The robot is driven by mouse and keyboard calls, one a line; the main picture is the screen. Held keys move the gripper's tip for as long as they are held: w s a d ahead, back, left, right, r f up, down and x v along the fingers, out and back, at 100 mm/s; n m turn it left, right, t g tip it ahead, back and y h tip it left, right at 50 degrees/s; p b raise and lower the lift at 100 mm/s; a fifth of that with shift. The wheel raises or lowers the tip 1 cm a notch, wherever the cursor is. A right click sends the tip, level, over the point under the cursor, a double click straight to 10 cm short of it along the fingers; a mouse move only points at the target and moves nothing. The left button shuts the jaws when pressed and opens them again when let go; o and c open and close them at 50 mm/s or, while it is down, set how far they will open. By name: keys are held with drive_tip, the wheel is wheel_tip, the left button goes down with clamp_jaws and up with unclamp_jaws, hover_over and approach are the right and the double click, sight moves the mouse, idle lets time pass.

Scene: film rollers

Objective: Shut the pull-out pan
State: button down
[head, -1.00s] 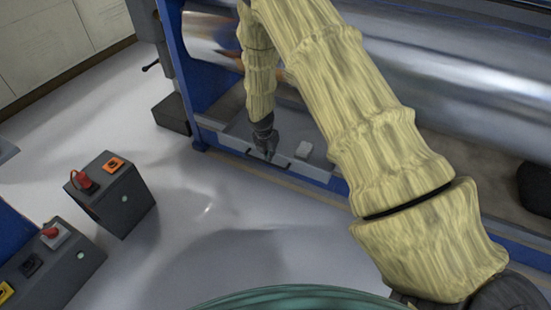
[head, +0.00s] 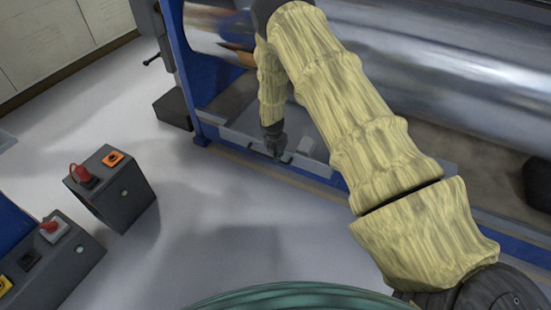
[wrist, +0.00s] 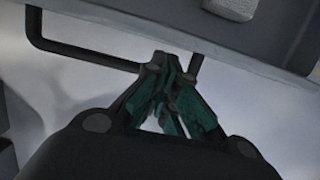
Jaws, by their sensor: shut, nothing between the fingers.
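The pull-out pan (head: 236,138) is a shallow grey tray low under the big metal roller. Its front sits close to the blue frame, and a small light block (head: 308,147) lies in it. My gripper (head: 277,153) is at the pan's front, by the dark handle. In the wrist view, the pan's front edge (wrist: 205,47) crosses the top and the black bar handle (wrist: 88,55) hangs off it. My shut, empty fingertips (wrist: 168,68) overlap the handle's bar and hide part of it. I cannot tell whether they touch it.
The blue machine frame (head: 200,100) and the roller (head: 450,75) stand above and behind the pan. Grey control boxes with red switches stand at left, one (head: 112,190) nearer the pan. The pale floor (head: 210,205) before the pan is clear.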

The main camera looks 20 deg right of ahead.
drive_tip(key=shift+w+d, duration=0.2)
idle(0.3)
drive_tip(key=w+d, duration=0.3)
drive_tip(key=d, duration=0.1)
drive_tip(key=w+d, duration=0.2)
drive_tip(key=d, duration=0.1)
drive_tip(key=shift+w+b, duration=0.3)
drive_tip(key=shift+b, duration=0.05)
drive_tip(key=shift+w+d+r, duration=0.1)
drive_tip(key=shift+w+d, duration=0.15)
drive_tip(key=shift+d, duration=0.25)
drive_tip(key=shift+r, duration=0.1)
drive_tip(key=s+a+p, duration=0.1)
drive_tip(key=a, duration=0.1)
drive_tip(key=s+a+p, duration=0.1)
drive_tip(key=s+a, duration=0.1)
drive_tip(key=p+v, duration=0.1)
drive_tip(key=v, duration=0.8)
drive_tip(key=shift+r, duration=0.3)
